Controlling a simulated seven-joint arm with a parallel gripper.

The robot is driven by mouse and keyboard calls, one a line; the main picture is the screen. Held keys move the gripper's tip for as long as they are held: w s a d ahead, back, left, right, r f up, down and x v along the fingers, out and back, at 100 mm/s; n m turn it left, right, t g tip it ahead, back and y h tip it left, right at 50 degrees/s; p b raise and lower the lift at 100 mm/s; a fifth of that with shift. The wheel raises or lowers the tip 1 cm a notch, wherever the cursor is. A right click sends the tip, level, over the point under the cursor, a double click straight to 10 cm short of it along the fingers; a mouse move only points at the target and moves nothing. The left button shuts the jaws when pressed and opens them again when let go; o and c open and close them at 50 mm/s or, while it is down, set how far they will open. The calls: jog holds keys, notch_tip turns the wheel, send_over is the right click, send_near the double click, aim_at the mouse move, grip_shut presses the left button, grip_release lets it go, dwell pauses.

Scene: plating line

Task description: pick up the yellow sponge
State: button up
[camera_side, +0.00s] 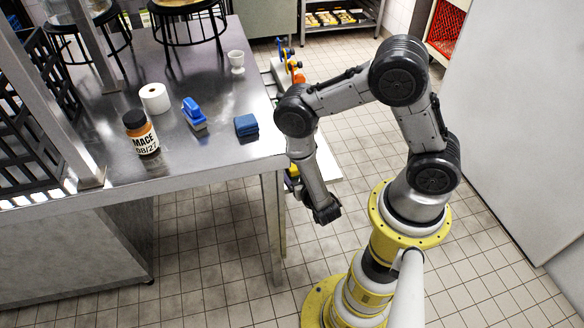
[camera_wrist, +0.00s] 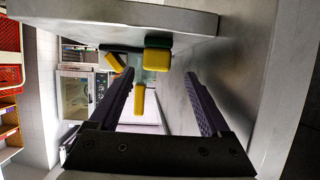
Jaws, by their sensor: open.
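In the wrist view, a yellow block with a dark green edge (camera_wrist: 158,56), which looks like the yellow sponge, shows beyond my fingertips, near the upper middle. My gripper (camera_wrist: 159,75) is open, with nothing between its fingers and a gap to the block. In the side view, my gripper (camera_side: 327,213) hangs low beside the table's right end, above the tiled floor. I cannot pick out the sponge for certain in the side view; a bit of yellow (camera_side: 293,172) shows behind my arm, mostly hidden.
Two more yellow pieces, an upper one (camera_wrist: 115,63) and a lower one (camera_wrist: 139,99), show nearby in the wrist view. The steel table (camera_side: 215,165) carries a spice jar (camera_side: 141,137), white roll (camera_side: 154,98), blue-handled brush (camera_side: 193,112), blue block (camera_side: 246,125) and white cup (camera_side: 236,62).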

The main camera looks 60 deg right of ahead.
jog(key=shift+d+x, duration=0.25)
jog(key=shift+x, duration=2.7)
jog(key=shift+s+r, duration=0.1)
jog(key=shift+r, duration=0.1)
grip_shut()
